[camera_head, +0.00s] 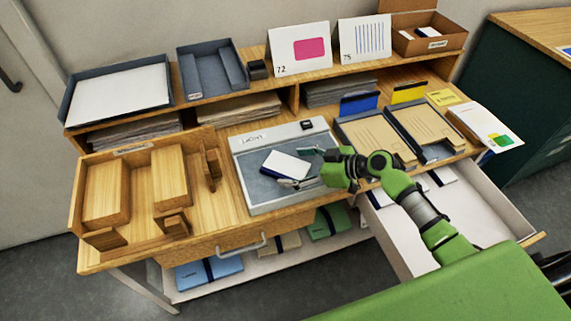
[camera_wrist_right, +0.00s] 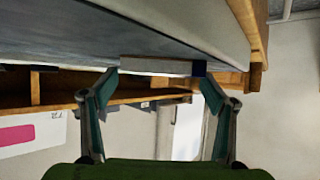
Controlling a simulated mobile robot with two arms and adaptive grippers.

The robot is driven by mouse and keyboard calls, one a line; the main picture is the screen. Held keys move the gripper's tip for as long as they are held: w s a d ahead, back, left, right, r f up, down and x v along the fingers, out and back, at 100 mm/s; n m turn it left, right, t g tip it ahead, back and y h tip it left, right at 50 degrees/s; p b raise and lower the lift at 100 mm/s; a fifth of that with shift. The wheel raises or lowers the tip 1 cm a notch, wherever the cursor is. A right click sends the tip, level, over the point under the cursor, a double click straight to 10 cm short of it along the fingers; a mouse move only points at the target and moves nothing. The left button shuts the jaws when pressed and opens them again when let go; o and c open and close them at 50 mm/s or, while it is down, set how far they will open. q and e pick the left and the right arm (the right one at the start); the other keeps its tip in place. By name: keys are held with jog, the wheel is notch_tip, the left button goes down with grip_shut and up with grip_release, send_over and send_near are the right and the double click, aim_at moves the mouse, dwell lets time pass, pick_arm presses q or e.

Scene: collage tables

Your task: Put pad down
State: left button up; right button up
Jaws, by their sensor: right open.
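The pad (camera_head: 286,164) is white on top with a dark blue strip at one end. It lies flat, tilted in the picture, on the blue-grey bed of a light-framed tray (camera_head: 270,139) on the desk. My right gripper (camera_head: 299,167) is open, its fingers spread at the pad's right side. In the right wrist view the pad's pale edge and blue end (camera_wrist_right: 160,66) show just beyond the open fingertips (camera_wrist_right: 156,76), against the tray bed. I cannot tell whether a finger touches it. My left gripper is not in view.
A wooden tray (camera_head: 140,226) with wooden blocks stands left of the light-framed tray. Folder trays (camera_head: 374,138) with brown sheets stand to its right. An open drawer (camera_head: 500,200) juts out under my right arm. Number cards (camera_head: 299,48) and trays line the upper shelf.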

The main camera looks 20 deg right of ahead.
jog(key=shift+w+a+f, duration=0.2)
jog(key=shift+a+f, duration=0.05)
jog(key=shift+a, duration=0.05)
jog(key=shift+c, duration=0.3)
jog(key=c, duration=1.2)
jog(key=shift+c, duration=0.6)
jog(key=shift+r, duration=0.15)
